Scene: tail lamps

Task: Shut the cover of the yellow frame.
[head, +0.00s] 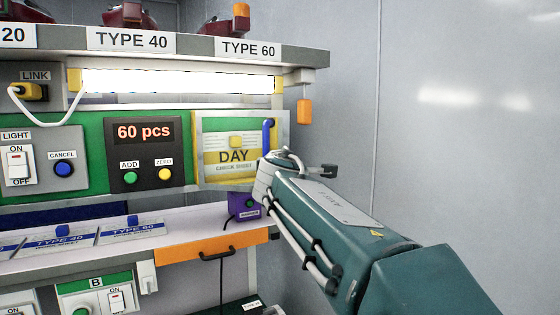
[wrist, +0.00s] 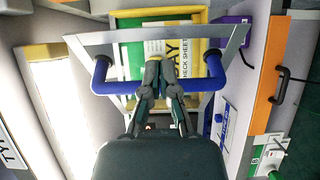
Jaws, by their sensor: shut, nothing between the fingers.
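The yellow frame (head: 232,122) is on the green back panel in the head view and holds a sheet reading "DAY CHECK SHEET". It also shows at the top of the wrist view (wrist: 160,13). Its clear cover (head: 284,132) has a silver rim and a blue handle (head: 267,133). In the wrist view the cover (wrist: 90,38) stands out from the yellow frame, partly open, its handle (wrist: 115,86) towards me. My gripper (wrist: 160,68) is shut and empty at the middle of the handle; contact is unclear. In the head view my wrist hides the fingers.
A purple box (head: 245,206) sits below the frame, near an orange drawer front (head: 210,249). A lit lamp (head: 180,80) runs under the shelf above. An orange tag (head: 304,112) hangs at the shelf's right end. The grey wall side at right is clear.

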